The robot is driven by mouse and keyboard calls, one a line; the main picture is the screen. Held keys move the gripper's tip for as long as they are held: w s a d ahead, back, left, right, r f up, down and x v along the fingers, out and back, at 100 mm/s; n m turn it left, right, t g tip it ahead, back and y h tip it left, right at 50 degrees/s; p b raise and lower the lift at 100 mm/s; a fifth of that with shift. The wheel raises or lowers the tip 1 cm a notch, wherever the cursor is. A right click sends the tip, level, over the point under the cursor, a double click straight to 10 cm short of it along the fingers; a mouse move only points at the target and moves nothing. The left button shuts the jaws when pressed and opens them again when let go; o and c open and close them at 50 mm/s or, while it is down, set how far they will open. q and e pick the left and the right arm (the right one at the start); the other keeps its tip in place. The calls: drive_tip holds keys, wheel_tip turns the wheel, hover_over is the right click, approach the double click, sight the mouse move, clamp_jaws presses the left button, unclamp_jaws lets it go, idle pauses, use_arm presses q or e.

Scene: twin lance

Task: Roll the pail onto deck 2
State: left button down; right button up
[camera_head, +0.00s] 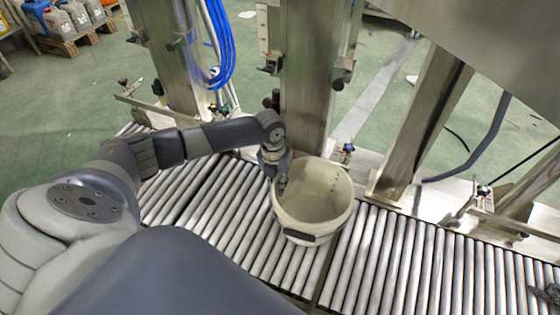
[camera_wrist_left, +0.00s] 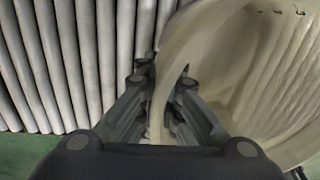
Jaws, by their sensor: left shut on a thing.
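The pail (camera_head: 318,196) is cream-coloured, open at the top and empty as far as I see. It stands upright on the metal roller conveyor (camera_head: 225,225), close to a seam between two roller sections. My left gripper (camera_head: 281,185) is at the pail's left rim, pointing down. In the left wrist view the gripper (camera_wrist_left: 162,110) has one finger on each side of the pail's wall (camera_wrist_left: 185,45) and is shut on it. A dark patch shows low on the pail's near side. My right gripper is not in view. No label marks which section is deck 2.
Steel posts (camera_head: 310,75) stand right behind the conveyor, near the pail. Rollers (camera_head: 430,260) to the right are clear up to a dark object (camera_head: 545,295) at the right edge. Blue hoses (camera_head: 221,45) hang behind. Containers on pallets stand far left.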

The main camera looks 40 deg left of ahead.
use_arm(q)
drive_tip(key=c, duration=1.8)
unclamp_jaws()
drive_tip(key=shift+o, duration=0.5)
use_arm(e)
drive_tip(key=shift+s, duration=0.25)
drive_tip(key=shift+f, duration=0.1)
use_arm(q)
wheel_tip(320, 180, up, 12)
drive_tip(key=a, duration=0.1)
drive_tip(key=shift+s, duration=0.15)
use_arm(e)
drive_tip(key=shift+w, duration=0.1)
use_arm(q)
drive_tip(key=shift+f, duration=0.1)
